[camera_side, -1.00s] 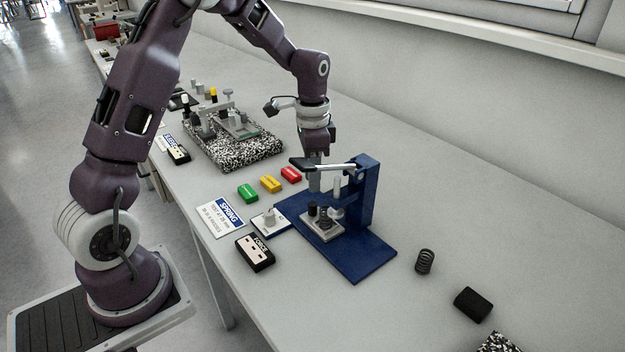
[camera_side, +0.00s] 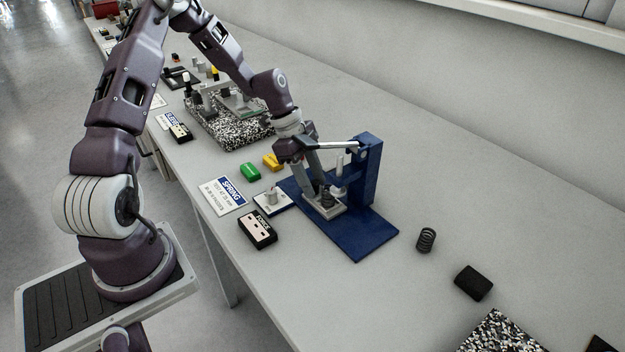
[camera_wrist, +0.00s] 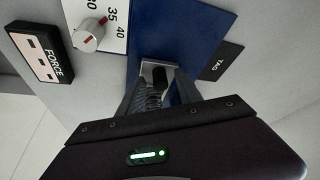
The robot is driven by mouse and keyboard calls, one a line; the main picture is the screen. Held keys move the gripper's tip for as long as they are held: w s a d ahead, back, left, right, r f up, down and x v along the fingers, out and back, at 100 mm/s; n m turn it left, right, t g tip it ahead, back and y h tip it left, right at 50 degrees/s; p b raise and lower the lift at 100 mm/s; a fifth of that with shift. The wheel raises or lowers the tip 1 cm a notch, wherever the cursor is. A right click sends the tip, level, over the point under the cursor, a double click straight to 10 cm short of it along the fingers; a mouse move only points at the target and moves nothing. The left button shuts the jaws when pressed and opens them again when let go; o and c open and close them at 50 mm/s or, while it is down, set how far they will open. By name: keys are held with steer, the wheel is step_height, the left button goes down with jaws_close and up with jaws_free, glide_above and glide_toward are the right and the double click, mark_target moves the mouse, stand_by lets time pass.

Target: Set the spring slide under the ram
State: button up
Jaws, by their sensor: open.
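The blue press (camera_side: 366,195) stands on the bench with its ram (camera_side: 340,164) upright below the lever. The spring slide (camera_side: 328,211), a light metal plate with a dark knob, lies on the blue base in front of the post. My gripper (camera_side: 322,191) is tilted and low over the slide, its fingers down near the knob. In the wrist view the open fingers (camera_wrist: 158,88) stand on either side of the dark knob and a coil spring (camera_wrist: 154,99); the slide's plate (camera_wrist: 148,70) shows just beyond. Contact cannot be told, and the ram is not visible there.
A dial card (camera_side: 271,200) and the FORCE box (camera_side: 257,230) are left of the press.

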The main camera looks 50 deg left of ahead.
steer(key=shift+f, duration=0.1)
steer(key=shift+c, duration=0.4)
jaws_close()
stand_by(0.9)
